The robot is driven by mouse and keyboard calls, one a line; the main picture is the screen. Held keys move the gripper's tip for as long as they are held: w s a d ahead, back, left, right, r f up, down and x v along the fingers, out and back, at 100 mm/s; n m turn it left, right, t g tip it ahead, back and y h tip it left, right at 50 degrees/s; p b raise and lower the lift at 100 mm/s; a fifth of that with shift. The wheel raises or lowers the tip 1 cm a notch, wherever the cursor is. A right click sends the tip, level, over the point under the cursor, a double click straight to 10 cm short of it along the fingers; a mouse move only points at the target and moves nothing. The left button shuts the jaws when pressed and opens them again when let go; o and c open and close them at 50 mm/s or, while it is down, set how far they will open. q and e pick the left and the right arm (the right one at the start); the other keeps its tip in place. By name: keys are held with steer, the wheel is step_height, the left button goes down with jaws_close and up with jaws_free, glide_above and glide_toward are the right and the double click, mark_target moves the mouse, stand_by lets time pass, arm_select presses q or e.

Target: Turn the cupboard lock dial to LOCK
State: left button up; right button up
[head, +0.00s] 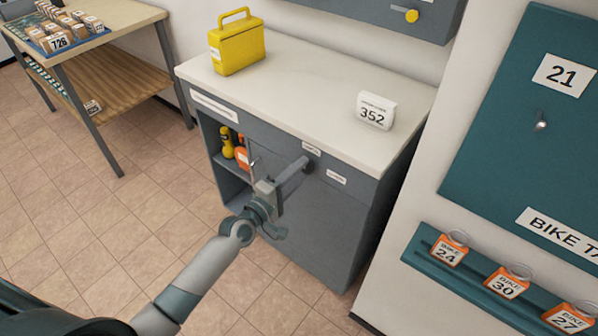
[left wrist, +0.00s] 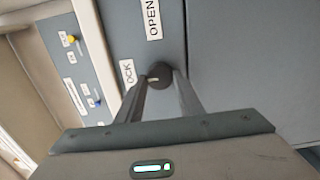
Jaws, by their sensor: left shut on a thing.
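The cupboard (head: 335,225) is a grey unit with a pale top, in the middle of the head view. My left gripper (head: 304,163) reaches its front near the upper edge. In the left wrist view, the dark round lock dial (left wrist: 160,75) sits between the tips of my left gripper (left wrist: 160,82), which is shut on it. An OPEN label (left wrist: 152,20) and a label reading "OCK" (left wrist: 127,74), its first letter hidden, are beside the dial. The dial's pointer direction cannot be made out. My right gripper is not in view.
A yellow box (head: 237,50) and a white 352 sign (head: 375,111) stand on the cupboard top. Yellow and orange items (head: 241,154) sit in its open left bay. A teal board (head: 530,120) and a rack of bike tags (head: 480,275) are at right. A table (head: 110,25) stands at upper left.

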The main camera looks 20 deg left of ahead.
arm_select(q)
steer(key=o, duration=1)
steer(key=shift+s, duration=0.15)
steer(key=b+v, duration=0.2)
steer(key=v, duration=1.5)
steer(key=shift+a+b, duration=0.1)
steer(key=shift+b, duration=0.25)
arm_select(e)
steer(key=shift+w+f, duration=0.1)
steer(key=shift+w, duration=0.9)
